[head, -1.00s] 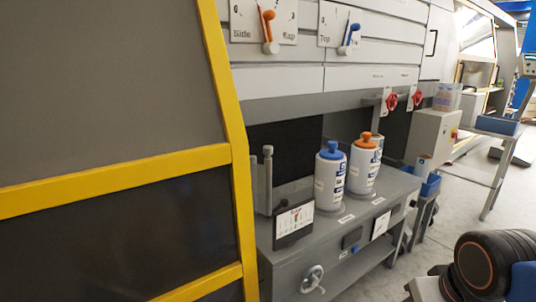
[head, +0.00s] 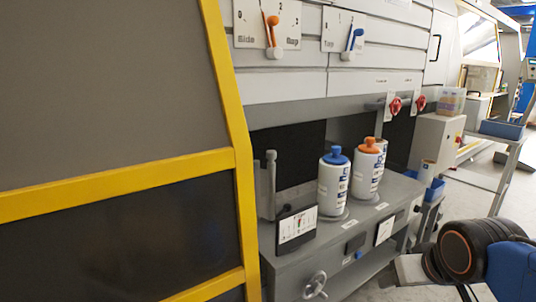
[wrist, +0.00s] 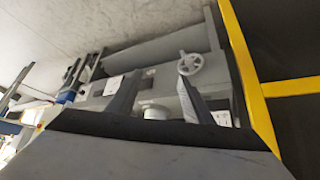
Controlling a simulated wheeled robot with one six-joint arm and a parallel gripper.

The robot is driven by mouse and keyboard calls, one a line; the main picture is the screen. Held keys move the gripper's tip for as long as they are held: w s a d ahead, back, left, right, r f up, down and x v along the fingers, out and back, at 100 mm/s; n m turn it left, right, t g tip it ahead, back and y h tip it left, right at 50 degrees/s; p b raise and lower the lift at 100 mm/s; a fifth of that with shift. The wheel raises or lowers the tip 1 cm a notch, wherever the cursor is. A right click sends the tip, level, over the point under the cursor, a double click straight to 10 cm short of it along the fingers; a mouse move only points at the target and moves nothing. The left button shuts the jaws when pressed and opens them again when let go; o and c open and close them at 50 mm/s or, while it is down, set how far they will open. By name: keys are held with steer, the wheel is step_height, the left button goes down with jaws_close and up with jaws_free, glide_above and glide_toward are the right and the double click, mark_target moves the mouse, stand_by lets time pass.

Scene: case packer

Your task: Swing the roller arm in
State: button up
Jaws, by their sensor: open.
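A grey upright post with a rounded top (head: 270,184), which looks like the roller arm, stands at the left end of the grey bench, beside the yellow frame. I cannot tell from here how far it is swung. My gripper (wrist: 158,76) shows in the wrist view with its two dark fingers spread and nothing between them. A pale round part (wrist: 156,111) shows beyond the fingers, and a handwheel (wrist: 190,64) lies past the right fingertip. The handwheel also shows on the bench front in the head view (head: 315,284). My gripper is well apart from the post.
The bench (head: 340,232) carries a blue-capped bottle (head: 334,182), an orange-capped bottle (head: 367,170) and a small tilted panel (head: 297,227). Red knobs (head: 395,106) hang above. The yellow frame (head: 243,200) edges the left.

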steer(key=w+a+r+n+t+y, duration=0.1)
steer(key=w+a+r+t, duration=0.3)
steer(key=w, duration=0.6)
steer(key=w+a+r+n+t+y, duration=0.1)
steer(key=w+a+r+y, duration=0.15)
steer(key=w+a, duration=0.5)
steer(key=w+a+r+n+t+y, duration=0.35)
steer(key=w+a+r, duration=0.45)
steer(key=w+a, duration=0.4)
steer(key=a+r+x, duration=0.1)
steer(key=x, duration=1.5)
steer(key=shift+s+m+t, duration=0.2)
steer(key=shift+m+t, duration=0.25)
steer(key=shift+a, duration=0.1)
steer(key=shift+c, duration=0.3)
jaws_close()
